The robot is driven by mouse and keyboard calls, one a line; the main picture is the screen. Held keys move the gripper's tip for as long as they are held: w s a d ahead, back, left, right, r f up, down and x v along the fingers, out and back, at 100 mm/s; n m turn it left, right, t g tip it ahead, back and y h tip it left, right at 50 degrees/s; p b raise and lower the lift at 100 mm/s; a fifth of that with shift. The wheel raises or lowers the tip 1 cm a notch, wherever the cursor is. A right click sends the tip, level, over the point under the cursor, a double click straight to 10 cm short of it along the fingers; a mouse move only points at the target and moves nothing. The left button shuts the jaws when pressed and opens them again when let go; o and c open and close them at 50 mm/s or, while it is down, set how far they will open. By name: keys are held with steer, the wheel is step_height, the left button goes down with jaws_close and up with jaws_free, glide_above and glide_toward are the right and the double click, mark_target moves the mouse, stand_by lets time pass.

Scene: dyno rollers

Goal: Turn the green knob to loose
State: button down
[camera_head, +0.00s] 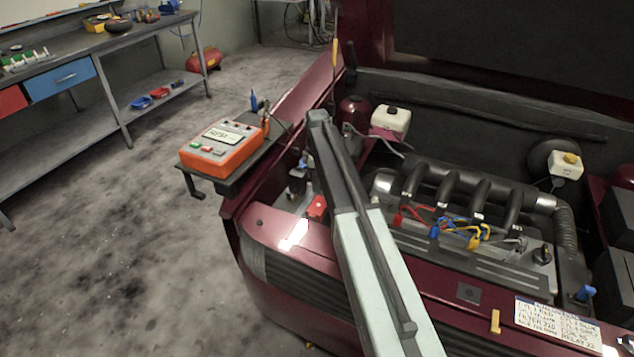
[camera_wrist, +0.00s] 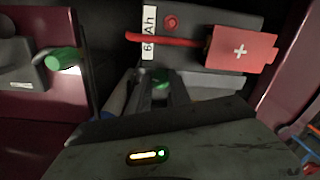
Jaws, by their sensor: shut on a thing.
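A small green knob (camera_wrist: 160,79) shows in the wrist view at the base of the battery (camera_wrist: 205,25), between the fingers of my gripper (camera_wrist: 161,92). My gripper is shut on it, with one dark finger at each side. The fingers and the wrist housing hide most of the knob, so its turn angle cannot be told. A second green cylinder (camera_wrist: 63,59) sticks out of a grey fitting at the left of the wrist view, apart from my gripper. In the head view my arm reaches over the car's front edge and hides the knob and the fingertips.
A red battery cover with a plus sign (camera_wrist: 242,50) and a red cable (camera_wrist: 160,39) lie close beyond my gripper. An orange tester (camera_head: 222,145) stands on a shelf to the left. Engine pipes (camera_head: 465,190) and coloured leads (camera_head: 475,237) lie to the right.

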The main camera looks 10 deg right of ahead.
steer(key=m, duration=0.4)
steer(key=shift+m, duration=0.3)
steer(key=m, duration=0.3)
steer(key=shift+m, duration=0.4)
steer(key=m, duration=0.4)
steer(key=shift+s, duration=0.1)
steer(key=m, duration=0.8)
steer(key=shift+m+t, duration=0.3)
steer(key=m, duration=0.3)
steer(key=shift+m, duration=0.3)
steer(key=m, duration=0.4)
steer(key=shift+a+m, duration=0.1)
steer(key=shift+m, duration=2)
